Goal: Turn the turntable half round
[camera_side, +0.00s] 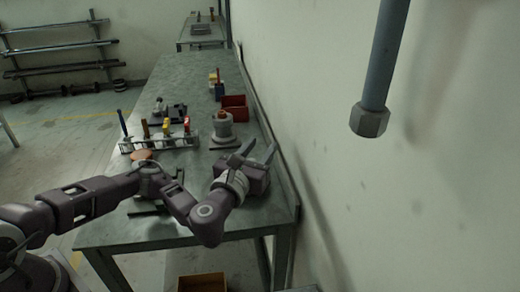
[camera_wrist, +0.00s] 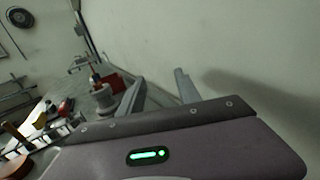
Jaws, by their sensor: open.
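A grey round body on a flat base (camera_side: 223,130) stands on the bench, with a reddish-brown part on top; it may be the turntable, but I cannot tell for sure. It also shows in the wrist view (camera_wrist: 103,100), left of my fingers. My gripper (camera_side: 256,150) is to the right of it and nearer the side camera, above the bench's wall-side edge. Its two fingers are spread, with nothing between them. In the wrist view the fingers (camera_wrist: 157,92) stick up past the purple gripper housing, apart and empty. Part of the bench is hidden by my arm.
A rack (camera_side: 160,143) with several coloured-handled tools stands left of the round body. A red bin (camera_side: 235,107) and small blocks (camera_side: 216,84) are behind it. The wall (camera_side: 340,190) is close on the right. A grey pipe with a nut (camera_side: 370,118) hangs in the foreground.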

